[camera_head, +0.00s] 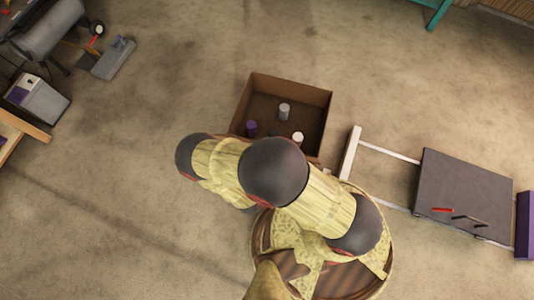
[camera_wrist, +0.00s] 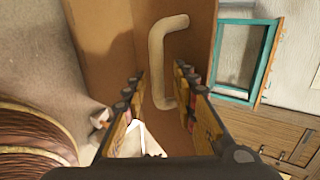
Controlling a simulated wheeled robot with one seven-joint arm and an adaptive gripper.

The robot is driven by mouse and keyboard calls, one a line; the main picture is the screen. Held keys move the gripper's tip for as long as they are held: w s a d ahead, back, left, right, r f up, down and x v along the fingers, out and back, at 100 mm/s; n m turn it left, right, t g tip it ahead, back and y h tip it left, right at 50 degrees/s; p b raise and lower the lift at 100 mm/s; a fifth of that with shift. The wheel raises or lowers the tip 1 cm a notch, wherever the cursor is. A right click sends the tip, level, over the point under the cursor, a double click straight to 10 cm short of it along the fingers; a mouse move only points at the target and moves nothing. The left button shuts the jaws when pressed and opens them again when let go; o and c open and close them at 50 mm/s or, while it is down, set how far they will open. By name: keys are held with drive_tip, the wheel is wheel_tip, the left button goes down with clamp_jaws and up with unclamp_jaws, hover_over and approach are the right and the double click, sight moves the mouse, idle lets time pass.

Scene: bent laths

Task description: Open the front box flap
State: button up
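The open brown box (camera_head: 296,91) stands on the floor in the head view, with its front side mostly hidden behind my arm. In the wrist view a brown box panel (camera_wrist: 112,55) fills the upper middle. A pale, C-shaped handle (camera_wrist: 157,62) is on it. I cannot tell for sure whether this panel is the front flap. My gripper (camera_wrist: 165,84) is open, with one finger on each side of the handle's lower part. Contact with the handle cannot be made out. My gripper is hidden in the head view.
Inside the box stand a grey cylinder (camera_head: 284,112), a purple one (camera_head: 252,128) and a white one (camera_head: 298,138). A dark panel on a pale frame (camera_head: 465,190) is at the right. A teal frame (camera_wrist: 262,62) shows in the wrist view. Floor left of the box is clear.

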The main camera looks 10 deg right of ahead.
drive_tip(key=shift+a+r, duration=0.1)
drive_tip(key=shift+a, duration=0.1)
drive_tip(key=v, duration=1.1)
drive_tip(key=shift+s+r, duration=0.25)
drive_tip(key=shift+s, duration=0.05)
drive_tip(key=shift+a, duration=0.1)
drive_tip(key=shift+n, duration=0.3)
